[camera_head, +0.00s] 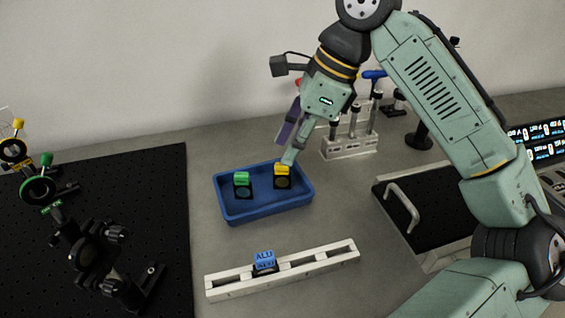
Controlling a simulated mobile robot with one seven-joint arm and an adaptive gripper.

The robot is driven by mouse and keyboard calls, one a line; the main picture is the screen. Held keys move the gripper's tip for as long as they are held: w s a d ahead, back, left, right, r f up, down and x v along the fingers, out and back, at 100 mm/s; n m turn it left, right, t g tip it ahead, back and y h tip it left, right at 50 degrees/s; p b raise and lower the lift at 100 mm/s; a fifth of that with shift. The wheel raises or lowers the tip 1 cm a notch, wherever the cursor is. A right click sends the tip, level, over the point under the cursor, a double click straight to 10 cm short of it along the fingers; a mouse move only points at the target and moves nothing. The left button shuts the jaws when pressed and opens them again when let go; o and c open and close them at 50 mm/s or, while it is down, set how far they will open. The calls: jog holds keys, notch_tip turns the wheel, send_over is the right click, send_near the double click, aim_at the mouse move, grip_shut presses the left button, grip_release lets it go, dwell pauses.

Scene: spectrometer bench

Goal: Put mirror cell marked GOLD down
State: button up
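A mirror cell with a yellow top (282,169) and a dark round face is in the right part of the blue tray (233,215). It looks upright; whether it rests on the tray floor or hangs just above it I cannot tell. No GOLD lettering is readable on it. My gripper (289,158) points down, with a fingertip at the yellow top. The fingers overlap in this view, so their grip on the cell is unclear. A green-topped mirror cell (242,179) stands in the tray to the left, apart from the yellow one.
A white slotted rail (325,262) in front holds a blue cell marked ALU (264,261). A tool rack (349,147) stands behind the tray. A black breadboard (150,190) with optics is left; a black-topped box with a handle (402,207) is right. Bare bench surrounds the tray.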

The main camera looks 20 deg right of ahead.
jog(key=v, duration=0.6)
jog(key=shift+r+b, duration=0.35)
jog(key=shift+s+d, duration=0.1)
